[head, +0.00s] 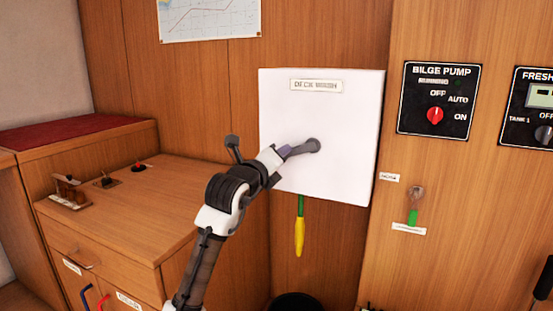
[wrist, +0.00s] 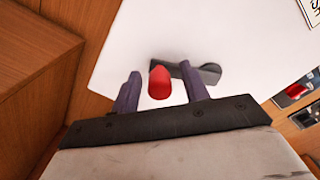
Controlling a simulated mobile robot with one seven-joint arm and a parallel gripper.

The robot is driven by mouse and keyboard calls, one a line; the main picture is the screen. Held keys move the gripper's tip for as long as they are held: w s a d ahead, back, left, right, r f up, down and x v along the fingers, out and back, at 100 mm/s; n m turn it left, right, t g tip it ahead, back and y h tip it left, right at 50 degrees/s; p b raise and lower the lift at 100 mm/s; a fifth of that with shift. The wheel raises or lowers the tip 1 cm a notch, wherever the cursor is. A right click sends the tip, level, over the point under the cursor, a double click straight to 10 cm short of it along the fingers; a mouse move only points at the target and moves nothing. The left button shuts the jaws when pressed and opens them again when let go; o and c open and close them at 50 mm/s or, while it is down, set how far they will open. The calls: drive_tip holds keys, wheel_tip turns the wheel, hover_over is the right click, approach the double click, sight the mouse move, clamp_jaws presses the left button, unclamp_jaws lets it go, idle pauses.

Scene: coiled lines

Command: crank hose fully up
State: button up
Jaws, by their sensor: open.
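A white box (head: 345,185) labelled "DECK WASH" hangs on the wooden wall. A grey crank (head: 312,146) sits on its front; the crank arm also shows in the wrist view (wrist: 208,74). A red crank knob (wrist: 158,84) stands between my fingers in the wrist view, with a gap on each side. The knob is hidden in the head view. My gripper (wrist: 161,90) is open around the knob; it reaches the crank from the left in the head view (head: 286,153). A green hose (head: 300,206) with a yellow nozzle (head: 299,238) hangs below the box.
A bilge pump panel (head: 438,98) and a fresh water panel (head: 530,108) are on the right wall. A small green-handled lever (head: 412,217) sits below them. A wooden cabinet (head: 140,200) with switches stands left. A black bucket-like rim (head: 295,300) is below the nozzle.

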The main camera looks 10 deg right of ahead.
drive_tip(key=v, duration=1.3)
drive_tip(key=shift+s+a, duration=0.2)
drive_tip(key=shift+a, duration=0.05)
